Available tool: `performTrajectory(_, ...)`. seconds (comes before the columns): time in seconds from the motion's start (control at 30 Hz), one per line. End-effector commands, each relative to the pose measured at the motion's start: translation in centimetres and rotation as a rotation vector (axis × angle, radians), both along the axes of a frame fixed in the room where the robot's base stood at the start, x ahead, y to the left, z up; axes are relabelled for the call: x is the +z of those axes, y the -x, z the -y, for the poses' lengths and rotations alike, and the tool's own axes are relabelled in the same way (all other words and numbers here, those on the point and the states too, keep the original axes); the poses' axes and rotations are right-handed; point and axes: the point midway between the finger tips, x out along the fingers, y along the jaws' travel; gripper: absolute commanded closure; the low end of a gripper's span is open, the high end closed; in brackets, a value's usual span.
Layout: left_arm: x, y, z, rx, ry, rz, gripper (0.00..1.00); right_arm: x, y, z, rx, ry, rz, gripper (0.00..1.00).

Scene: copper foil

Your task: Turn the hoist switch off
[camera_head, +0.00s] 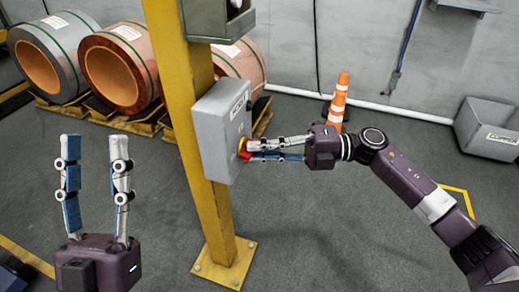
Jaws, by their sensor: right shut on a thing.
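A grey switch box (211,124) is mounted on a yellow steel post (184,75). A red and yellow switch knob (242,149) sits on its right-hand face. My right gripper (251,151) reaches in from the right and is shut on the knob, with its fingertips at the box face. The fingers hide part of the knob, and I cannot tell which position it is set to. My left gripper (95,143) is open and empty, pointing up at the left, apart from the post and box.
Metal coils, one grey (85,30) and others copper (149,65), rest on wooden pallets at the back left. An orange and white cone (339,98) stands behind my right gripper. A grey bin (488,125) is at the right. The grey floor in front is clear.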

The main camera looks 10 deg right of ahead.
Motion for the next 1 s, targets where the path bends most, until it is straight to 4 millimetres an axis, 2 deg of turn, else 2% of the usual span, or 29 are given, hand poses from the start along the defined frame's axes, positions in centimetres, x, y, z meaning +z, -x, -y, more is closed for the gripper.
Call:
performTrajectory(0.23,0.0,0.0,0.0,0.0,0.0,0.0,0.6,-0.2,0.1,0.0,0.001,0.003,0.001,1.0)
performTrajectory(0.27,0.0,0.0,0.0,0.0,0.0,0.0,0.6,-0.2,0.1,0.0,0.001,0.003,0.001,0.85)
performTrajectory(0.4,0.0,0.0,0.0,0.0,0.0,0.001,0.6,-0.1,0.0,0.0,0.001,0.002,0.001,0.71)
performTrajectory(0.77,0.0,0.0,-0.1,0.001,0.0,0.001,0.6,-0.1,0.1,0.6,-0.001,0.002,-0.001,0.71)
performTrajectory(0.87,0.0,0.0,0.0,0.001,0.0,0.001,0.6,-0.2,0.4,2.0,-0.002,0.004,-0.003,0.71)
performTrajectory(1.0,0.0,0.0,0.0,0.001,0.0,0.001,0.6,-0.2,0.9,4.9,-0.004,0.004,-0.004,0.71)
